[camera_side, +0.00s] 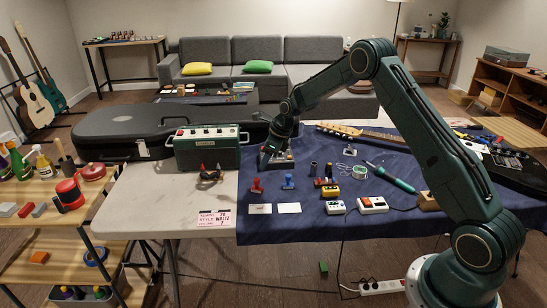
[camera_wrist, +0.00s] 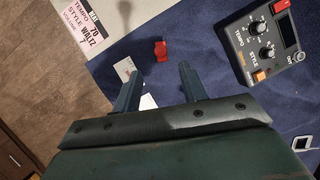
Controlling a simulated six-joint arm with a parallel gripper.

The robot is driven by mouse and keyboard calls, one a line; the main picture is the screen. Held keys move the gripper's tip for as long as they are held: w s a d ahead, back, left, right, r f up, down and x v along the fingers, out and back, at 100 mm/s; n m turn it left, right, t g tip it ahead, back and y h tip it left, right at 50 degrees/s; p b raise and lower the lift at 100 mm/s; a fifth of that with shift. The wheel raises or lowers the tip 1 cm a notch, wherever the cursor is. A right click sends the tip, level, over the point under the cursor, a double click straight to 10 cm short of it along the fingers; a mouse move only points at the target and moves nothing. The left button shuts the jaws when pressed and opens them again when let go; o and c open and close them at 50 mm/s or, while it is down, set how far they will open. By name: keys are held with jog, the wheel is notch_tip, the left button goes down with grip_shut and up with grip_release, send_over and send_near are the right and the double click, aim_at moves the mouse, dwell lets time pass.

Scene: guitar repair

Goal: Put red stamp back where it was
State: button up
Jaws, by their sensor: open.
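The red stamp (camera_side: 257,186) stands upright on the dark blue cloth at its left part, just behind a white card (camera_side: 260,209). In the wrist view the red stamp (camera_wrist: 160,50) shows beyond the fingertips, between them and apart from them. My gripper (camera_side: 267,161) is above the cloth, behind the red stamp in the side view, near a small knobbed device (camera_side: 286,164) that it partly hides. In the wrist view my gripper (camera_wrist: 159,70) is open, with nothing between its fingers. A blue stamp (camera_side: 288,182) stands right of the red one.
A second white card (camera_side: 289,208) lies before the blue stamp. A green amplifier (camera_side: 207,148) stands at the left. A printed sign (camera_side: 214,219) marks the pale tabletop's front edge. Small bottles, pedals (camera_side: 373,205) and a soldering iron (camera_side: 391,177) occupy the right.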

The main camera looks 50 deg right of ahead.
jog(key=s+a+r+n+h, duration=0.1)
jog(key=s+a+r+n, duration=0.4)
jog(key=s+r+n, duration=0.45)
jog(key=s+a+r+n, duration=0.4)
jog(key=s+r, duration=0.2)
jog(key=r, duration=0.6)
jog(key=s+a+r+n, duration=0.1)
jog(key=s+a+n, duration=0.1)
jog(key=s+n, duration=0.6)
jog(key=s+a+r+n+t, duration=0.1)
jog(key=s+n, duration=0.8)
jog(key=s, duration=0.9)
jog(key=shift+s+a+r+h, duration=0.2)
jog(key=shift+a+r+h, duration=0.25)
jog(key=shift+a, duration=0.5)
